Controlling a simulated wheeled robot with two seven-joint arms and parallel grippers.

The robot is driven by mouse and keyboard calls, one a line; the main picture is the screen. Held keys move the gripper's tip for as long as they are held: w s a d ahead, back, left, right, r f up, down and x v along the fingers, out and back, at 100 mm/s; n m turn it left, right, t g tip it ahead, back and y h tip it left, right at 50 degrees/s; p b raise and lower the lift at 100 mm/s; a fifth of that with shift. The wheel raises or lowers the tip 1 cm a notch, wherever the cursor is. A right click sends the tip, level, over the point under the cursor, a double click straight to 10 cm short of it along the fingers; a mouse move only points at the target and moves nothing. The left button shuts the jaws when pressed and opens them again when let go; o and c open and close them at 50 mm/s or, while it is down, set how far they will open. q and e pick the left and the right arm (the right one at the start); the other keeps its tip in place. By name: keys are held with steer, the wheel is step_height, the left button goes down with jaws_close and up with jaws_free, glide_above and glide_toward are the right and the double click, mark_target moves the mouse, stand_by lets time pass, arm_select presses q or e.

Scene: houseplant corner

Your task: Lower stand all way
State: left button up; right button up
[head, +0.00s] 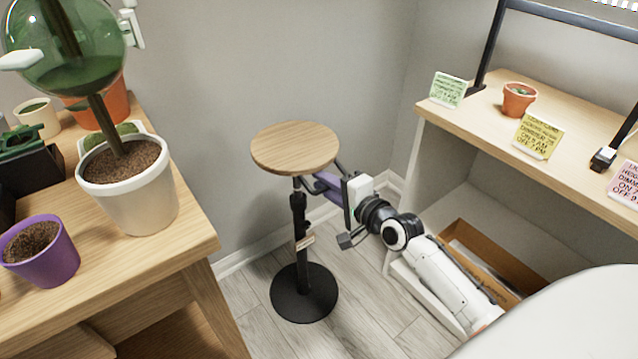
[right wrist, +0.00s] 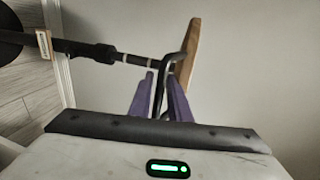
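The stand has a round wooden top (head: 295,147), a black post (head: 300,220) with a small tag, and a round black base (head: 303,293) on the floor. Its top is well above the base. A bent black handle (right wrist: 163,85) comes out under the top. My right gripper (head: 325,185) is beside the post, just below the top's right edge. In the right wrist view, its purple fingers (right wrist: 160,90) stand on either side of the handle, with narrow gaps showing; firm contact cannot be made out. My left gripper is not in view.
A wooden bench with a white pot (head: 130,187) and a purple pot (head: 38,250) stands at left. A shelf (head: 470,120) with a small terracotta pot (head: 518,98) and note cards stands at right, with a cardboard box (head: 480,262) below. Walls close in behind the stand.

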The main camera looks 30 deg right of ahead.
steer(key=shift+x, duration=0.9)
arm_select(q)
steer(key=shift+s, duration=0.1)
arm_select(e)
steer(key=shift+s, duration=0.1)
jaws_close()
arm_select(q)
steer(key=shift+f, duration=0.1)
